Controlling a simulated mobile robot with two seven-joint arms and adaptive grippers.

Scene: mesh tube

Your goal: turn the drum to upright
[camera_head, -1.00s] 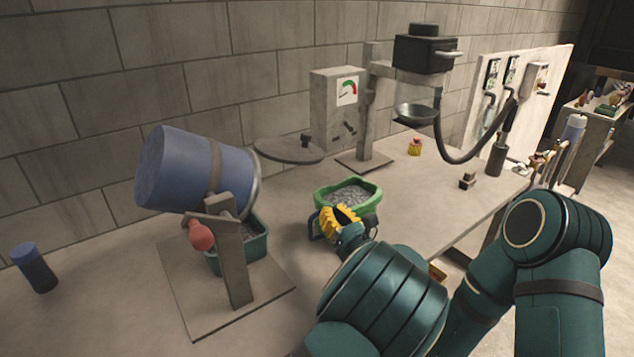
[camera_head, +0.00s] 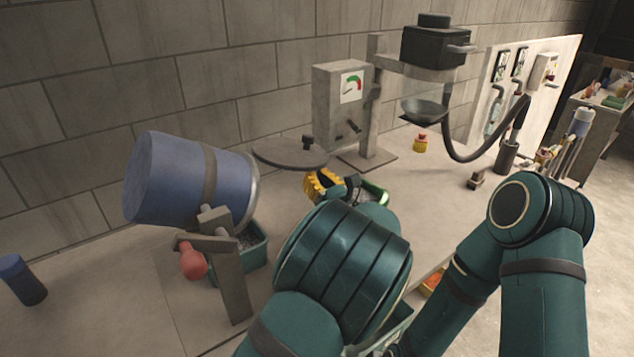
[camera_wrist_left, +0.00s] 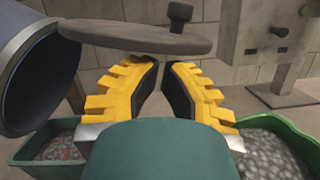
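The blue drum (camera_head: 170,180) hangs tilted on a grey stand (camera_head: 231,280), lying nearly on its side with its rimmed mouth to the right and slightly down. A red knob (camera_head: 193,260) sits low on the stand's front. My left gripper (camera_head: 322,184), with yellow fingers, is to the right of the drum and apart from it. In the left wrist view the gripper (camera_wrist_left: 164,68) is open and empty, with a narrow gap between its fingertips. The drum's dark mouth (camera_wrist_left: 35,70) shows at the left there. My right gripper is not in view.
A teal bin (camera_head: 254,256) of gravel stands below the drum's mouth. A green tub (camera_head: 375,193) of gravel is partly hidden behind my arm. A round grey disc (camera_head: 290,153) juts out near my left gripper.

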